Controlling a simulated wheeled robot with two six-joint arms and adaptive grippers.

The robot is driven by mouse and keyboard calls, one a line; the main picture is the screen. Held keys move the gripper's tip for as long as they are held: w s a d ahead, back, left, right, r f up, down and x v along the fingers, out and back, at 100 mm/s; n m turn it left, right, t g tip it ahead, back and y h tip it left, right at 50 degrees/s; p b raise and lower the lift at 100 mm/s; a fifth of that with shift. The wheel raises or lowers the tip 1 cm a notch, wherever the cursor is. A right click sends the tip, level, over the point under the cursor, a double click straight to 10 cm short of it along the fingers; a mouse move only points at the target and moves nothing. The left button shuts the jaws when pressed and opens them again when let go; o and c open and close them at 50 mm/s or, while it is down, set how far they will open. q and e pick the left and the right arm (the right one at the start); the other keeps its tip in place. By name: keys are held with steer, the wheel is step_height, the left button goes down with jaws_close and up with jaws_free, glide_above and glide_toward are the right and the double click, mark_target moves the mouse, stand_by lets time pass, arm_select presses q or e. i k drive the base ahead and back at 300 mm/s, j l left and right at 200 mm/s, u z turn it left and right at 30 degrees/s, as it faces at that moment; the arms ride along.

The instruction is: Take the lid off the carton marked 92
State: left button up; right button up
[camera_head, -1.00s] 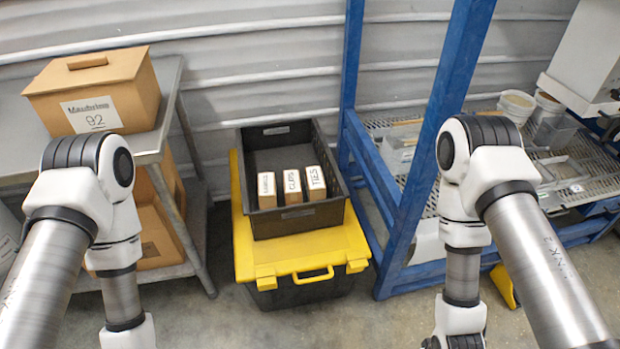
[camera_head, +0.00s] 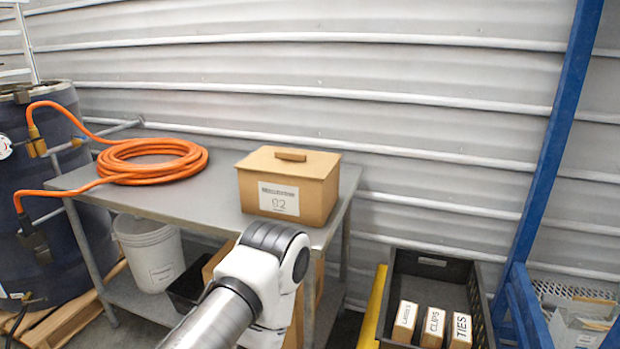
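The carton marked 92 (camera_head: 318,202) is a brown box with a white label, standing upright on the right end of a grey metal table. Its brown lid (camera_head: 268,164) sits on top and has a small raised handle (camera_head: 291,155). A link of my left arm shows in front of the table, below the carton and apart from it. Neither of my grippers is in view.
A coiled orange hose (camera_head: 152,172) lies on the left part of the metal table (camera_head: 215,212) and runs to a dark drum (camera_head: 45,200). A white bucket (camera_head: 150,252) stands below. A black crate (camera_head: 432,264) with small labelled boxes and a blue post (camera_head: 550,150) are at right.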

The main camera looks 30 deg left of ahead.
mark_target(307, 164)
steer(key=i+j+z, duration=0.15)
steer(key=j, duration=0.45)
steer(key=j+z, duration=0.1)
steer(key=j, duration=0.55)
steer(key=i+j+z, duration=0.15)
steer(key=j, duration=0.5)
